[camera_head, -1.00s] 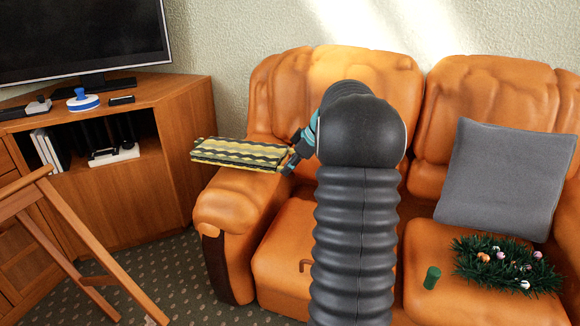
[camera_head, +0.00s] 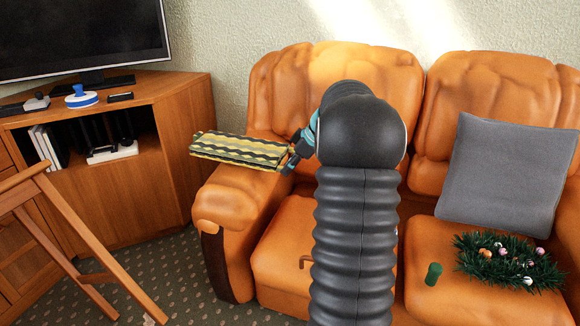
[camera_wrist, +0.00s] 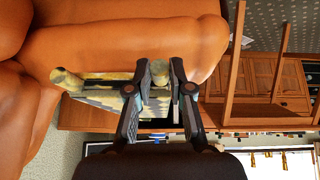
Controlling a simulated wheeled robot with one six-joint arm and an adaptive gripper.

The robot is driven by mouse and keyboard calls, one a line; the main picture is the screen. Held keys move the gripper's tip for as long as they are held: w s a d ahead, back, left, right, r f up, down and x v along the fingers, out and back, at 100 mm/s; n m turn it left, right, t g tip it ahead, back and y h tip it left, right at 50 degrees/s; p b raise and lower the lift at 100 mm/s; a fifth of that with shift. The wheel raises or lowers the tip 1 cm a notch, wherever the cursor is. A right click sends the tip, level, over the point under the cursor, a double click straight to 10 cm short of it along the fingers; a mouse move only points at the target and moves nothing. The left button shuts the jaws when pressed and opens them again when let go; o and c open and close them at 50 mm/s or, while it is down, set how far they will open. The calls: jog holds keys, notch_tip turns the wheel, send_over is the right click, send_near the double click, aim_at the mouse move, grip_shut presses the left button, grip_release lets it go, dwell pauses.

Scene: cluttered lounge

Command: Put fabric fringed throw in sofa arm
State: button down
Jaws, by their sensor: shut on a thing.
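The fringed throw (camera_head: 238,150) is a folded, flat bundle with yellow and dark wavy stripes. My gripper (camera_head: 292,155) is shut on its right end in the head view. The throw extends left from the gripper, over or just above the left sofa arm (camera_head: 232,200). I cannot tell whether it touches the arm. In the wrist view the throw (camera_wrist: 108,90) shows between and left of the fingers of my gripper (camera_wrist: 158,84), with the orange sofa arm (camera_wrist: 130,45) beyond it. My arm hides part of the sofa.
A grey cushion (camera_head: 505,178), a green wreath with baubles (camera_head: 505,262) and a small green cylinder (camera_head: 433,274) are on the right seat. A wooden cabinet (camera_head: 150,180) with a television (camera_head: 80,35) stands left. A wooden chair or stand (camera_head: 60,215) is at front left.

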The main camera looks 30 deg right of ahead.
jog(key=shift+f, duration=0.2)
jog(key=c, duration=1)
grip_release()
jog(key=shift+r, duration=0.1)
jog(key=v, duration=1.2)
